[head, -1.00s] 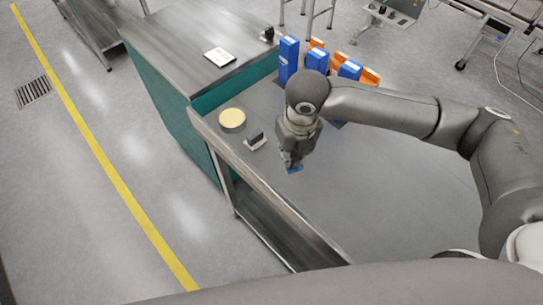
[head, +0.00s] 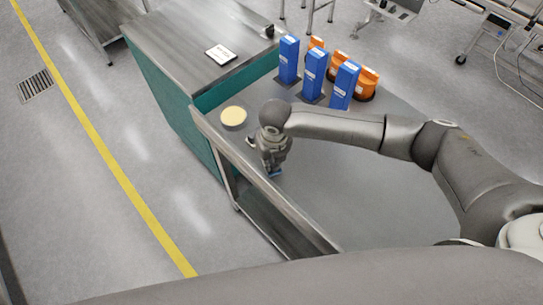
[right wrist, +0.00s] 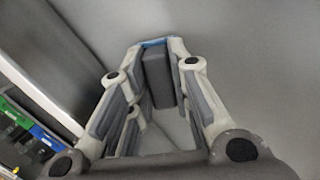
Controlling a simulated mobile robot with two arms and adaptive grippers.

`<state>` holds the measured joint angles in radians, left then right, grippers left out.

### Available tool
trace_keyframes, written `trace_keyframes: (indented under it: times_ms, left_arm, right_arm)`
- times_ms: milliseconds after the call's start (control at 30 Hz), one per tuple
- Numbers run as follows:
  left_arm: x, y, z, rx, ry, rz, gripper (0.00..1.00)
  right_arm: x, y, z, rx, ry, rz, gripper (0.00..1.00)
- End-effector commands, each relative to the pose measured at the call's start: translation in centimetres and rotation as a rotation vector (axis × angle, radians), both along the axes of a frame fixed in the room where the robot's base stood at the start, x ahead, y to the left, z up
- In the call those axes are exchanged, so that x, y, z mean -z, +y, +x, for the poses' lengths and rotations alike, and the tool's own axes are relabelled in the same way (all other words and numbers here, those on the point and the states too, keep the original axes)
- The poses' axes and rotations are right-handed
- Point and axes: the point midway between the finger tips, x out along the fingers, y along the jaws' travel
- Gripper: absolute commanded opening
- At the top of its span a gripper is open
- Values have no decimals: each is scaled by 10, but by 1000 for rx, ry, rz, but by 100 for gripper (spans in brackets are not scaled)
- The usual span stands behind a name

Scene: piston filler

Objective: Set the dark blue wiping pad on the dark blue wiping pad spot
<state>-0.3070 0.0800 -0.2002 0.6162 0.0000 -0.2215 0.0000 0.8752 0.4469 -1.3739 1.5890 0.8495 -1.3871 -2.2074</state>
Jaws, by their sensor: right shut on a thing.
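My right gripper (head: 271,172) is pointed down low over the grey table top, near its left edge. It is shut on the wiping pad (head: 275,174), of which only a small blue piece shows at the fingertips. In the right wrist view the fingers (right wrist: 158,62) are close together at the far end, and a thin blue edge of the pad (right wrist: 153,42) shows there. I cannot tell whether the pad touches the table. I cannot make out the dark blue wiping pad spot. My left gripper is not in view.
Several blue boxes (head: 314,72) and orange bins (head: 366,84) stand at the back of the table (head: 370,190). The table's middle is clear.

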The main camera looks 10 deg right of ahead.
Motion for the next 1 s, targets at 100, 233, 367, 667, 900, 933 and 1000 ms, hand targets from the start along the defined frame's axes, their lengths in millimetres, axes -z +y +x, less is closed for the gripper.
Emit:
trace_keyframes:
  times_ms: [100, 233, 367, 667, 900, 933, 1000]
  left_arm:
    - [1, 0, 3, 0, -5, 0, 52]
    - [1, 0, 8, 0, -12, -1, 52]
    - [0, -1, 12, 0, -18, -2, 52]
    - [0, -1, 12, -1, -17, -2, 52]
    - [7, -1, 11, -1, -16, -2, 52]
    - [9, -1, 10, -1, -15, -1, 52]
    - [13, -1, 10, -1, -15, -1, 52]
  right_arm:
    - [1, 0, 0, 1, 0, 0, 0]
    - [2, 0, 0, 1, 0, 0, 25]
    - [2, 0, 0, 1, 0, 0, 41]
    - [1, 0, 0, 1, 0, 0, 41]
    - [-24, -1, -1, 0, -5, 3, 41]
    - [-30, -1, -2, 0, -6, 2, 41]
    - [-45, -1, -4, 0, -6, 3, 41]
